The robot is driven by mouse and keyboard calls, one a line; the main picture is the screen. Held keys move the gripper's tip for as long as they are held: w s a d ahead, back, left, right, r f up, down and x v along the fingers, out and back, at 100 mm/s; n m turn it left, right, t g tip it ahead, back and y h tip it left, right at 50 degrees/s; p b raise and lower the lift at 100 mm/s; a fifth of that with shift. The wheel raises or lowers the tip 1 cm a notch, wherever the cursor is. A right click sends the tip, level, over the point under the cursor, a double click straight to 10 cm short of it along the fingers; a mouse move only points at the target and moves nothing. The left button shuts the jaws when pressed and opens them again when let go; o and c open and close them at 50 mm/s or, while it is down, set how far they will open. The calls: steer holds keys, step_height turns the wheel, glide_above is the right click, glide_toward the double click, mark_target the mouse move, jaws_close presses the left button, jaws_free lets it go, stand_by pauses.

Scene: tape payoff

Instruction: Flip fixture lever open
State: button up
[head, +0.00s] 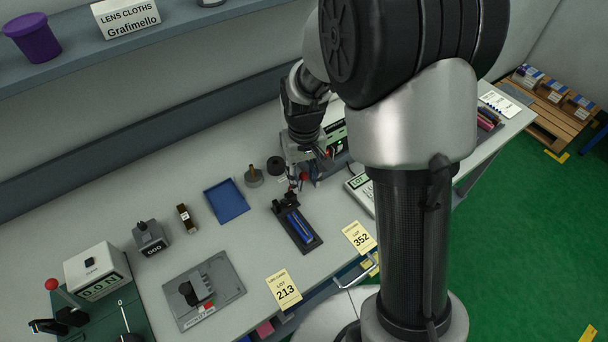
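A black fixture (308,243) lies on the bench near the middle of the view, with a long blue piece (299,226) in it. A small red knob (304,176) shows just beyond the fixture's far end, beside my gripper; I cannot tell whether it is the lever's end. My gripper (293,186) points down at the fixture's far end. Its fingers are small and dark here, so I cannot tell whether they are open, shut or touching the lever. My arm hides part of the bench to the right.
A blue tray (226,201) and a brass-coloured post on a round base (254,178) stand left of the fixture. A grey plate with a black handle (225,270) lies nearer left. Yellow lot cards (284,288) (359,238) sit along the front edge. Bare bench lies between them.

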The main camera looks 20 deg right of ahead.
jaws_close()
